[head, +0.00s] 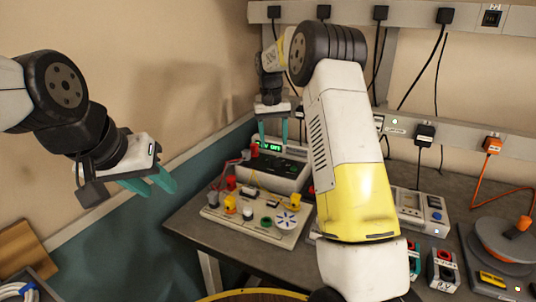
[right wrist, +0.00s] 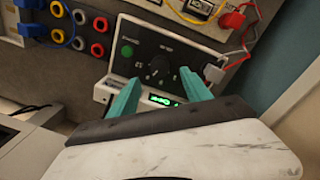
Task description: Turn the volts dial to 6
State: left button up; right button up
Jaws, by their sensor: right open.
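The power supply (head: 272,170) is a grey box with a black panel and a lit green display (head: 270,147), standing at the back left of the bench. In the right wrist view its panel carries a black round dial (right wrist: 159,66) with small white marks around it; I cannot read its setting. My right gripper (head: 272,138) is open above the supply. In the right wrist view its teal fingertips (right wrist: 160,76) appear on either side of the dial; I cannot tell whether they touch it. My left gripper (head: 163,189) is open and empty, left of the bench.
A green button (right wrist: 127,50) sits beside the dial. Red and white plugs with leads (right wrist: 232,20) are close by. A board (head: 260,229) with coloured posts lies in front of the supply. A meter (head: 420,210) and an orange spool (head: 505,240) are at right.

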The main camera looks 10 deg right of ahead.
aim_at(275, 158)
jog(key=f, duration=0.7)
jog(key=shift+d+f, duration=0.15)
jog(key=shift+d, duration=0.1)
jog(key=shift+c, duration=0.3)
grip_shut()
jog(key=n, duration=0.4)
jog(key=shift+d+n, duration=0.1)
jog(key=shift+n, duration=2.2)
